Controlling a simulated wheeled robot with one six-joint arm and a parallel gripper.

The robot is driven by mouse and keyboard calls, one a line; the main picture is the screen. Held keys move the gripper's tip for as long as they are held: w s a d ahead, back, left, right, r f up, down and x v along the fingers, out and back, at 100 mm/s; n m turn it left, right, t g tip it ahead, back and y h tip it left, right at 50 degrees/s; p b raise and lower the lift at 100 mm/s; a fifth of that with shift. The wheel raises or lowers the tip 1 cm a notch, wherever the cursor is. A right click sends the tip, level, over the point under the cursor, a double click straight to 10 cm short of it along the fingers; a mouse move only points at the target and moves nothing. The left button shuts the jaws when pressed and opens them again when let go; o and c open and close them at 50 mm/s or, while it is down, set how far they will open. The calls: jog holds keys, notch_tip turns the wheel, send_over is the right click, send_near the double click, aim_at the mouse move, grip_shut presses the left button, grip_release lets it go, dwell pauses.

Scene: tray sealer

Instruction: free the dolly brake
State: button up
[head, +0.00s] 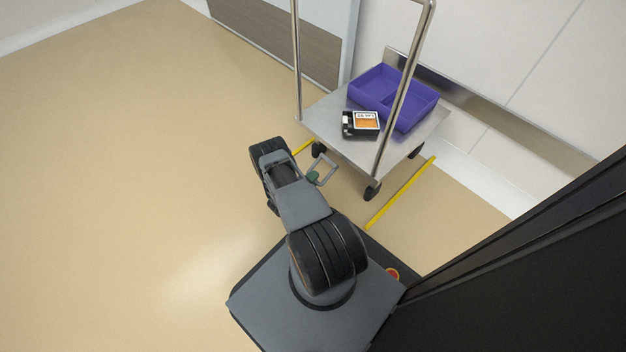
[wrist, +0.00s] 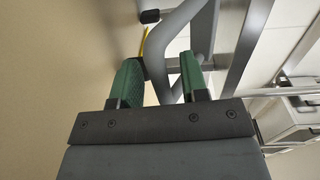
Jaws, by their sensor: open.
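The dolly (head: 326,122) is a steel platform cart with tall tube handles and black casters. A grey looped bar (head: 327,163) stands out low at its near side; it looks like the brake lever, though I cannot be sure. In the wrist view the looped bar (wrist: 172,52) runs between the green fingers of my gripper (wrist: 162,75). The fingers are open, one on each side of the bar, with no clear grip on it. In the head view my gripper (head: 314,177) is at the loop, mostly hidden behind my arm. The brake's position cannot be read.
A purple divided crate (head: 421,104) and a small black box with an orange label (head: 361,125) rest on the dolly. Yellow floor lines (head: 400,193) flank it. A wall with a steel rail (head: 500,120) stands behind. The floor at left is clear.

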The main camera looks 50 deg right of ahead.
jog(key=shift+c, duration=0.4)
grip_shut()
jog(key=shift+a+r, duration=0.1)
jog(key=shift+r, duration=0.05)
